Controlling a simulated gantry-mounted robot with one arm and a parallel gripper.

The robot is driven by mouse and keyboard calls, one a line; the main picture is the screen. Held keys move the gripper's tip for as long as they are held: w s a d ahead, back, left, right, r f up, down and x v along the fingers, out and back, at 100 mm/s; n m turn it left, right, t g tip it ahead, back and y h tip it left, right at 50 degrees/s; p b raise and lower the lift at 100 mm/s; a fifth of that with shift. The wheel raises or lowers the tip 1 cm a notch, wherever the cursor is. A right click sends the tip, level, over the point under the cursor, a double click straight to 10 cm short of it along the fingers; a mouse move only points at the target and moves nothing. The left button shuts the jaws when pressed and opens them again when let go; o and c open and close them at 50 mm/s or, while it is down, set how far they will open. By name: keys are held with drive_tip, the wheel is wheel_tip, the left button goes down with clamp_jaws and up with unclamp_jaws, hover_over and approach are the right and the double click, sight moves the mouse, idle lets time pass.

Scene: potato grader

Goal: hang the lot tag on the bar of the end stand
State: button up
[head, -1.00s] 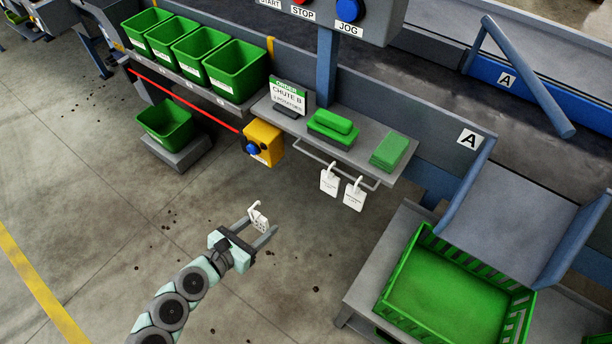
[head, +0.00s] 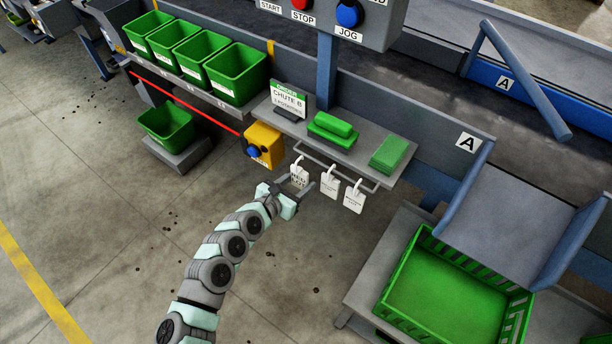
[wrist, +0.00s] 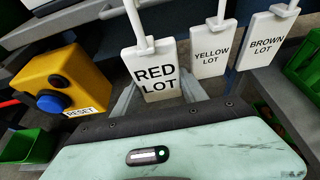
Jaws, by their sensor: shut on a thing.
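The white RED LOT tag (wrist: 157,72) hangs upright from my gripper, its hook pointing up; in the head view the tag (head: 299,176) is at the left end of the bar (head: 343,174). My gripper (head: 294,187) is shut on this tag, with its fingers partly hidden behind it in the wrist view. I cannot tell whether the hook touches the bar. The YELLOW LOT tag (wrist: 211,47) and BROWN LOT tag (wrist: 264,40) hang on the bar to the right. In the head view these are the middle tag (head: 330,184) and right tag (head: 354,198).
A yellow reset box (head: 263,143) with a blue button stands just left of the bar. The shelf (head: 360,141) above holds green blocks and a CHUTE B sign (head: 288,100). A green crate (head: 425,250) stands at the right. The floor in front is free.

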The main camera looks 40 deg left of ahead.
sight(306, 177)
drive_tip(key=x, duration=0.2)
drive_tip(key=b+x, duration=0.1)
drive_tip(key=shift+w+r, duration=0.15)
drive_tip(key=shift+w, duration=0.35)
clamp_jaws()
drive_tip(key=shift+s, duration=0.15)
drive_tip(key=o, duration=1.4)
unclamp_jaws()
drive_tip(key=shift+c, duration=0.2)
drive_tip(key=shift+f, duration=0.2)
drive_tip(key=f+p+v, duration=0.1)
drive_tip(key=p+v, duration=0.2)
drive_tip(key=v, duration=0.7)
drive_tip(key=shift+s+r, duration=0.2)
drive_tip(key=shift+s, duration=0.35)
drive_tip(key=shift+d, duration=0.2)
